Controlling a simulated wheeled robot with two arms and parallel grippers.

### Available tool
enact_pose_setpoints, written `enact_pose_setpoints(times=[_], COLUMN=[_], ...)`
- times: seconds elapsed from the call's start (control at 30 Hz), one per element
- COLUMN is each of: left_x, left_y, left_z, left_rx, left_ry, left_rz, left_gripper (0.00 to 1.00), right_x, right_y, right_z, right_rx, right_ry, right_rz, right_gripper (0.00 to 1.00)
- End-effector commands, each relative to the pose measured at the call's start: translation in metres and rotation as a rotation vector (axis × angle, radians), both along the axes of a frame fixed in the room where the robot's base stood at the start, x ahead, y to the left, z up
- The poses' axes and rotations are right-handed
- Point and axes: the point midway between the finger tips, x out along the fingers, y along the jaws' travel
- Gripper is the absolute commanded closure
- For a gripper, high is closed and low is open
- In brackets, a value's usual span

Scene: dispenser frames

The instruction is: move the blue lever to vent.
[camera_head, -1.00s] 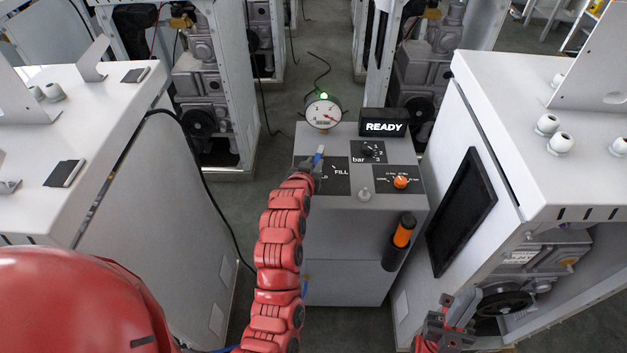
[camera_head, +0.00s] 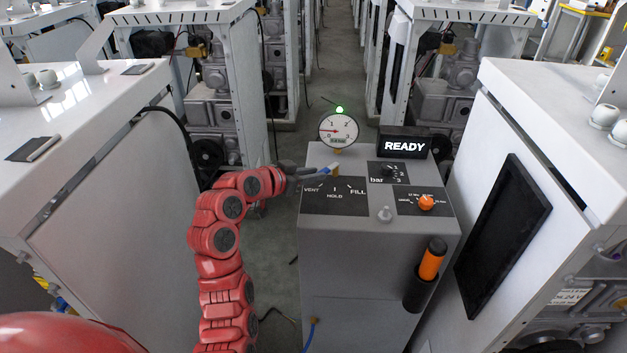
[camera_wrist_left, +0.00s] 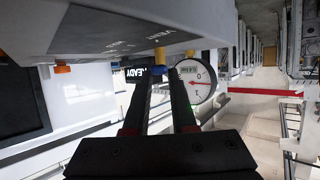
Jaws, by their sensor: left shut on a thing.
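The grey dispenser (camera_head: 375,262) stands in the middle of the head view. Its blue lever (camera_head: 306,171) lies to the left, on the VENT side of the black label plate (camera_head: 335,204) marked VENT, HOLD and FILL. My left gripper (camera_head: 291,172) is shut on the outer end of the blue lever, at the dispenser's left edge. In the left wrist view the blue lever (camera_wrist_left: 157,72) shows between the fingertips. The gauge (camera_head: 338,130) has its needle pointing left, and a green light is lit above it. My right gripper is not in view.
A display (camera_head: 404,144) reads READY. White cabinets stand close on both sides, with an open aisle behind.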

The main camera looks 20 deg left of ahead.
Motion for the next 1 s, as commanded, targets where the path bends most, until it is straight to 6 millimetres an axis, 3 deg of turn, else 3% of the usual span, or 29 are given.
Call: enact_pose_setpoints(times=[0.27,0.3,0.47,0.8,1.0], left_x=[0.000,0.000,0.000,-0.002,-0.024], left_y=[0.000,0.000,0.000,0.001,0.013], left_z=[0.001,0.001,0.001,0.002,0.012], left_rx=[0.000,0.001,0.001,0.001,0.000], left_ry=[-0.001,-0.001,-0.001,-0.001,-0.006], left_rz=[0.000,0.001,0.001,0.001,0.004], left_gripper=[1.00,0.74,0.45,0.45,0.45], right_x=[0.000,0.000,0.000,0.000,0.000], right_y=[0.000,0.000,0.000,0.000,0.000], right_z=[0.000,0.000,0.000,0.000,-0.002], right_rx=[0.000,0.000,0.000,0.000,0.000], right_ry=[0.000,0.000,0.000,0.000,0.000], right_rz=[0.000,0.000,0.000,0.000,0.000], right_gripper=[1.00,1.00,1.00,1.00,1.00])
